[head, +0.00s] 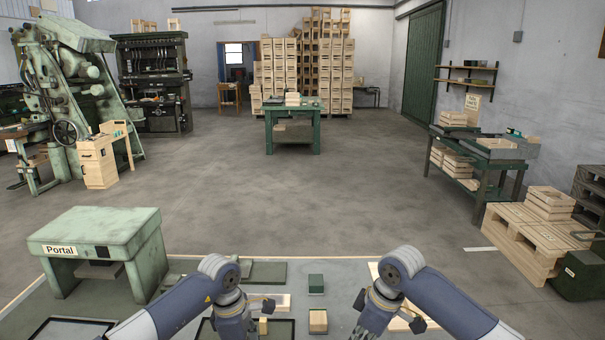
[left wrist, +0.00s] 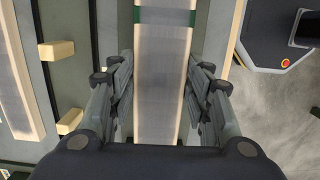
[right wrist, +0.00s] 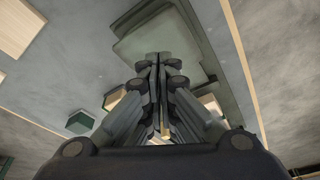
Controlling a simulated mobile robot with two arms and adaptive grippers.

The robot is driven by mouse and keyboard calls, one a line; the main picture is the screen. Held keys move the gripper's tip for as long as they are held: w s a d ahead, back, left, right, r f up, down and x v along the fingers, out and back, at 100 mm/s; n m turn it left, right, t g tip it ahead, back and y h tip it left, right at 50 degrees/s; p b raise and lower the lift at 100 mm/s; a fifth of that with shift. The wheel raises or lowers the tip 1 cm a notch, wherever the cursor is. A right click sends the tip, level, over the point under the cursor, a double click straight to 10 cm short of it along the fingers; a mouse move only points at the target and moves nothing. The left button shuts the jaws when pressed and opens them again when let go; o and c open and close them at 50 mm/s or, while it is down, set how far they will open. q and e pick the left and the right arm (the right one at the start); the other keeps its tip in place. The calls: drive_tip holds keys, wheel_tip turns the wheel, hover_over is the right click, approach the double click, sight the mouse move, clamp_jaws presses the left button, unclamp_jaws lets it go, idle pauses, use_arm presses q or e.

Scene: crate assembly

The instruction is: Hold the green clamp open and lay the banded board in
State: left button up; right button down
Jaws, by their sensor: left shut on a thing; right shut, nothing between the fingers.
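The banded board (left wrist: 160,90) is a long pale strip with a green band (left wrist: 165,17) across it, in the left wrist view. My left gripper (left wrist: 160,100) has its fingers along both sides of the board and is shut on it. In the head view this gripper (head: 257,312) is low over the bench. My right gripper (right wrist: 158,85) has its fingers together, with nothing between them. In the head view it (head: 385,322) is at the right of the bench. I cannot clearly make out the green clamp. A dark green block (head: 316,283) stands between the arms.
A small wooden block (head: 318,319) sits before the dark green block. The green Portal stand (head: 100,235) is at left. Wooden pegs (left wrist: 55,53) show beside the board. Open floor lies beyond the bench.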

drive_tip(key=shift+f, duration=0.25)
use_arm(q)
drive_tip(key=shift+f+b, duration=0.55)
drive_tip(key=shift+b, duration=0.05)
use_arm(e)
drive_tip(key=shift+s+f, duration=0.15)
drive_tip(key=shift+f, duration=2.4)
use_arm(q)
drive_tip(key=shift+f, duration=1.55)
idle(0.4)
drive_tip(key=o, duration=1.2)
drive_tip(key=shift+r, duration=4)
